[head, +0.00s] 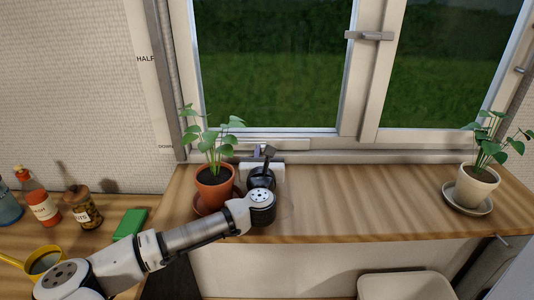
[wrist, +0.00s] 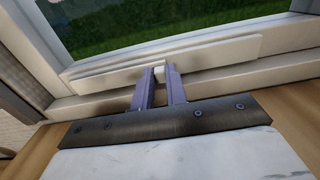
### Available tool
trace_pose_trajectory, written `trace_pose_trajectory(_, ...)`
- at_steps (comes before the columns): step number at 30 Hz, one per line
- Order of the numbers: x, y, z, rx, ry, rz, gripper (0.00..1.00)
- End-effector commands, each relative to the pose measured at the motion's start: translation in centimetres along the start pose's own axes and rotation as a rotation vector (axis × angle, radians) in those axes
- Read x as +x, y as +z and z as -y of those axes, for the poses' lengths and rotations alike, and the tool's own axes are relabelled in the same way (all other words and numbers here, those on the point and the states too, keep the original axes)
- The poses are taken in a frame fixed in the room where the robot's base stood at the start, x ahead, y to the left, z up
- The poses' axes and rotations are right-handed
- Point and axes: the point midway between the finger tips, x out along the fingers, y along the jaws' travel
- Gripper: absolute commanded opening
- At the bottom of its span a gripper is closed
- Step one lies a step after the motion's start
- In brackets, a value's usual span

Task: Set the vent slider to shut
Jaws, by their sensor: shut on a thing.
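The vent slider's small white knob (wrist: 159,71) sits at the strip's lower edge. My gripper (wrist: 160,78) is shut on this knob, one purple-grey finger on each side. No lettering on the vent is readable.
A plant in a terracotta pot (head: 214,187) stands close to the left of my wrist. A plant in a cream pot (head: 475,188) stands far right. The wooden sill (head: 370,200) between is clear. Bottles (head: 40,205) and a green block (head: 131,223) are at left.

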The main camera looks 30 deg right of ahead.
Motion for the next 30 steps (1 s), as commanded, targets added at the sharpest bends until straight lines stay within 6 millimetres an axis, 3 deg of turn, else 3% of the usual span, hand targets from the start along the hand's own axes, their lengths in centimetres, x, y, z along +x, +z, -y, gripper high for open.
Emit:
trace_pose_trajectory(1, 0.1, 0.0, -0.4, 0.000, 0.011, -0.001, 0.00)
trace_pose_trajectory(2, 0.1, 0.0, -0.4, 0.000, 0.011, -0.001, 0.16)
trace_pose_trajectory(3, 0.1, 0.0, -0.4, 0.000, 0.012, -0.001, 0.22)
trace_pose_trajectory(7, 0.1, 0.0, -0.3, 0.000, 0.010, 0.000, 0.36)
trace_pose_trajectory(19, -1.0, -0.1, -0.2, 0.000, 0.005, 0.000, 0.36)
trace_pose_trajectory(23, -3.2, -0.3, -0.2, -0.001, 0.005, 0.000, 0.36)
trace_pose_trajectory(30, -8.8, -0.3, -0.2, 0.000, 0.005, 0.001, 0.36)
